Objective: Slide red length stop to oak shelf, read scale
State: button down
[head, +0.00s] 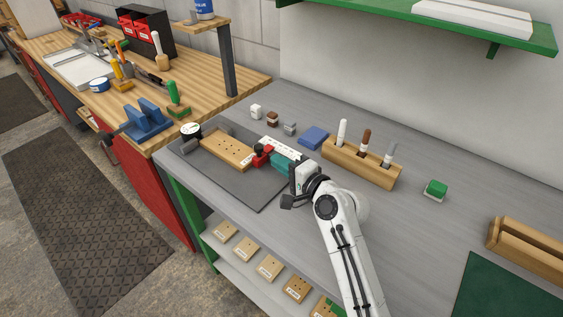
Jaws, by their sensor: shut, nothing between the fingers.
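The red length stop (262,155) with a black knob sits on the dark grey tray (255,191), at the right end of a light wooden board with holes (227,149), which looks like the oak shelf. The stop appears close to the board's end; I cannot tell whether they touch. A white strip that looks like the scale (280,147) runs behind the stop; its marks are too small to read. A teal block (283,162) lies right of the stop. My gripper (294,175) is shut and empty beside the teal block; its fingertips are partly hidden.
Behind the tray are small blocks (272,118), a blue block (313,138) and a wooden rack with upright tools (361,164). A green-topped block (436,190) stands right. A blue vise (147,120) is left.

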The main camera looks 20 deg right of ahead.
jog(key=shift+s+d+f, duration=0.15)
jog(key=shift+s+d, duration=0.25)
jog(key=shift+s, duration=0.35)
jog(key=b+v, duration=0.1)
jog(key=v, duration=0.6)
jog(key=shift+s+d, duration=0.2)
jog(key=shift+s, duration=0.05)
